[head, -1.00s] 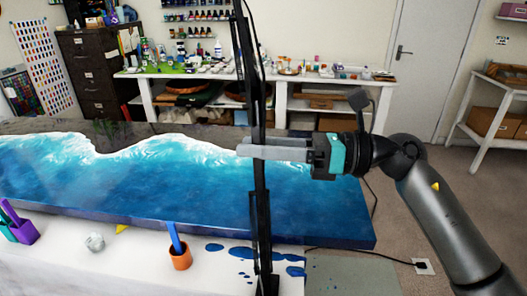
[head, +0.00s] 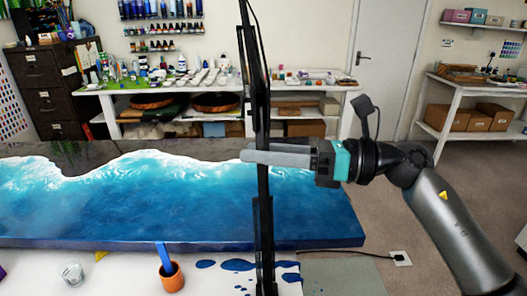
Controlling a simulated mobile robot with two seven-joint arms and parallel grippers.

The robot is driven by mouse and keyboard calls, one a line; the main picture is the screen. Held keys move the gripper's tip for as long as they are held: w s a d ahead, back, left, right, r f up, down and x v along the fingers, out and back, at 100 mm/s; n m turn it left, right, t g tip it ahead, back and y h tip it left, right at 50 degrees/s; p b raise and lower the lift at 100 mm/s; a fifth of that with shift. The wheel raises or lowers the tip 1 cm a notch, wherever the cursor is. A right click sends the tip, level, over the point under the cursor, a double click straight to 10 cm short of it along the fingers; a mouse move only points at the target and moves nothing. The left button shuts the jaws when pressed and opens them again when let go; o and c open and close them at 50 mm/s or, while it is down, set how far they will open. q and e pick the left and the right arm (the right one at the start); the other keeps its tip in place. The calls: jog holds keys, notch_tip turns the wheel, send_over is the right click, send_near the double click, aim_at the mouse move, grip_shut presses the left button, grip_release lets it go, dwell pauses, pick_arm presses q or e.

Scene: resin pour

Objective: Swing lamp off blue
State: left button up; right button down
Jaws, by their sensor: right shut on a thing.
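The lamp shows as a black upright stand (head: 264,215) with a cable; its head and foot are out of frame. My right gripper (head: 258,154) comes in from the right with its long grey fingers shut on the stand at mid-height. The blue resin slab (head: 170,205), with white wave patterns and a dark far edge, lies behind the stand in the picture. The stand crosses the slab's right part; I cannot tell how far its lamp head reaches over it. My left gripper is not in view.
An orange cup (head: 172,279) with a blue stick and a clear cup (head: 71,273) stand on the white front surface, near blue spills (head: 236,264). A white workbench (head: 300,95) is behind. Floor (head: 405,215) is open right of the slab; a cable crosses it.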

jog(key=shift+c, duration=2.2)
grip_release()
jog(key=shift+s, duration=0.1)
jog(key=shift+d, duration=0.1)
jog(key=s+d+b, duration=0.1)
jog(key=d+b, duration=0.1)
jog(key=d, duration=1.3)
jog(key=shift+s+b, duration=0.2)
jog(key=shift+b, duration=0.2)
